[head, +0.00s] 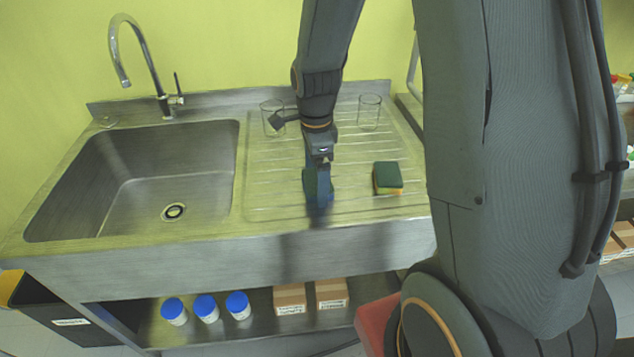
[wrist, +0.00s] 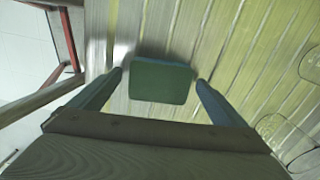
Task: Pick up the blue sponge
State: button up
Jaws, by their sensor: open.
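The blue sponge (head: 321,196) lies on the ridged steel drainboard, partly hidden behind my gripper (head: 317,172) in the head view. In the wrist view a sponge with a dark green-teal face (wrist: 163,80) sits between the two fingertips of my gripper (wrist: 160,79). The fingers are open, one on each side of it, with a narrow gap showing at each side. I cannot tell how far the fingertips are above the board. A separate green and yellow sponge (head: 387,179) lies to the right of my gripper.
Two glass beakers stand at the back of the drainboard, one left (head: 272,118) and one right (head: 370,112). The sink basin (head: 140,180) with its tap (head: 160,90) is at the left. Blue-capped bottles (head: 205,307) and boxes (head: 290,299) stand on the shelf below.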

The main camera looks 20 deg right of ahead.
aim_at(315, 180)
jog(key=c, duration=1.1)
jog(key=shift+r, duration=0.15)
notch_tip(315, 180, up, 10)
jog(key=b, duration=0.2)
jog(key=o, duration=0.4)
jog(key=c, duration=0.4)
jog(key=shift+o, duration=0.2)
jog(key=shift+s+a, duration=0.1)
